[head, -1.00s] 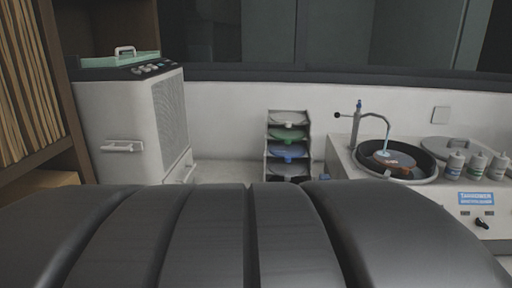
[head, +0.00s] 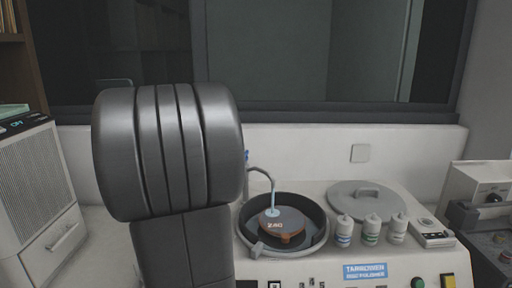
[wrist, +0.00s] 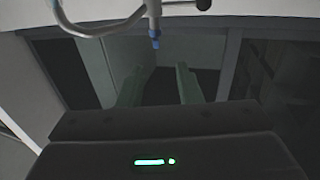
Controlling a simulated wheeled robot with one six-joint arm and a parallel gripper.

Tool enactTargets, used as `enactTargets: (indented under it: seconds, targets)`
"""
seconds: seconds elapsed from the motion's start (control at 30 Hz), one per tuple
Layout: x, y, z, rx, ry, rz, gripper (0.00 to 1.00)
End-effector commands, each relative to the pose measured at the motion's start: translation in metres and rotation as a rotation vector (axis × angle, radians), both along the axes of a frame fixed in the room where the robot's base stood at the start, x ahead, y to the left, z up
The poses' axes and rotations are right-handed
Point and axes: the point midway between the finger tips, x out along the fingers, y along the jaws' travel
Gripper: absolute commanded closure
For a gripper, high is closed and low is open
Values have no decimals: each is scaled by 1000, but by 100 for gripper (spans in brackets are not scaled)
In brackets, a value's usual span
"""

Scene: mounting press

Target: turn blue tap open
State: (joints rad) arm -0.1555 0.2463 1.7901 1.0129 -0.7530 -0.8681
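The tap shows in the wrist view, which looks upside down: a pale metal post (wrist: 153,12) with a curved spout and a side lever ending in a black knob (wrist: 203,4). The small blue piece (wrist: 155,42) sits at the post's end. My gripper (wrist: 161,68) is open and empty, its two fingers apart. The blue piece appears just beyond the fingertips, nearer the left finger, with no visible contact. In the head view the spout (head: 262,172) and a sliver of blue (head: 246,156) show right of my arm, which hides the rest of the tap and my gripper.
A round black basin (head: 316,213) holds a brown disc (head: 283,222) under the spout. Several white bottles (head: 371,230) and a round lid (head: 366,197) are to the right. A grey cabinet (head: 30,190) stands left. A dark window (head: 300,60) lies behind.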

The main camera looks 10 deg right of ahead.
Motion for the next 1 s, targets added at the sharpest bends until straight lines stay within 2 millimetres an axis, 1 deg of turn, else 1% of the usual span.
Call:
enactTargets:
  seconds: [0.17, 0.27, 0.37, 0.7, 0.83, 1.0]
  targets:
    - [5, -5, 2, 5, -7, -28, 68]
    - [14, -10, 2, 4, -7, -29, 68]
    - [29, -18, 2, 5, -6, -29, 68]
    - [86, -48, 3, 5, -6, -27, 68]
    - [103, -57, 3, 5, -6, -26, 68]
    - [117, -65, 2, 5, -7, -26, 68]
